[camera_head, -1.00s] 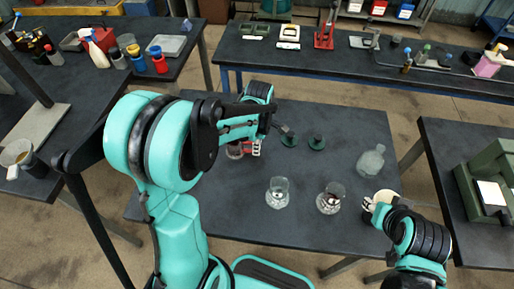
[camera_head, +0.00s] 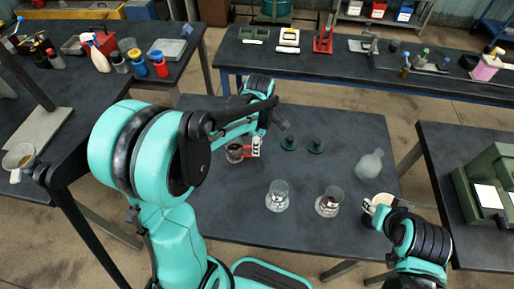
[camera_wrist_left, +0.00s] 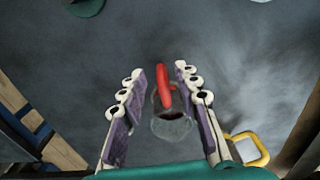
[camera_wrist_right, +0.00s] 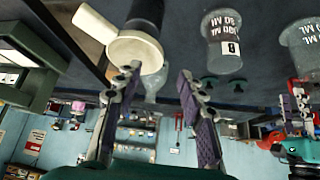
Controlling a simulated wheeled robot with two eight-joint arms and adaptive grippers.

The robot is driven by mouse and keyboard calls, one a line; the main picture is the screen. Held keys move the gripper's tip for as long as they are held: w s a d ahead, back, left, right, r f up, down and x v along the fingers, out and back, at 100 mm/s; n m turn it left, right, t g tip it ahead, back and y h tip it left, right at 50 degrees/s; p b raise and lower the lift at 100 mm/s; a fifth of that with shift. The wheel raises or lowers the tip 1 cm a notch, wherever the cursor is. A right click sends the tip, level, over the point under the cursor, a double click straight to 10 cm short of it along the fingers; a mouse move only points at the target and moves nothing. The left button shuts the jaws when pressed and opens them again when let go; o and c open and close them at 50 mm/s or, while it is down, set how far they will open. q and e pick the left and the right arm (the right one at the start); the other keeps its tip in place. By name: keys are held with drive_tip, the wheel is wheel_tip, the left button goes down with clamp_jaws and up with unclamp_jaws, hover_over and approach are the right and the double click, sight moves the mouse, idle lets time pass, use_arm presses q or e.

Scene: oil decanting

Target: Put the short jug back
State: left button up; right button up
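A small glass jug (camera_head: 236,152) with a little dark red liquid stands on the middle table in the head view. Its red handle shows in the left wrist view (camera_wrist_left: 162,88). My left gripper (camera_head: 256,146) is beside the jug, with its fingers spread on either side of it in the left wrist view (camera_wrist_left: 155,82). The fingers look apart from the jug. My right gripper (camera_wrist_right: 157,78) is open and empty. It is by a cream cup (camera_wrist_right: 136,48) with a pale handle. I cannot tell which vessel is the short jug.
Two labelled beakers (camera_head: 277,195) (camera_head: 328,201) stand at the table's front. A round clear flask (camera_head: 370,163) stands at the right, and two dark green discs (camera_head: 289,143) (camera_head: 316,145) lie behind. A yellow handle (camera_wrist_left: 248,148) is near the left gripper.

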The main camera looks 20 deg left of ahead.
use_arm(q)
wheel_tip(320, 180, up, 8)
drive_tip(key=p, duration=0.2)
drive_tip(key=s+d+r+m+t, duration=0.1)
drive_tip(key=s+m+t, duration=0.2)
drive_tip(key=s+m, duration=0.3)
drive_tip(key=s+d+r+m+t, duration=0.2)
drive_tip(key=s+m+t, duration=0.2)
drive_tip(key=m, duration=1)
drive_tip(key=s, duration=0.3)
drive_tip(key=shift+m, duration=0.4)
drive_tip(key=shift+w, duration=0.1)
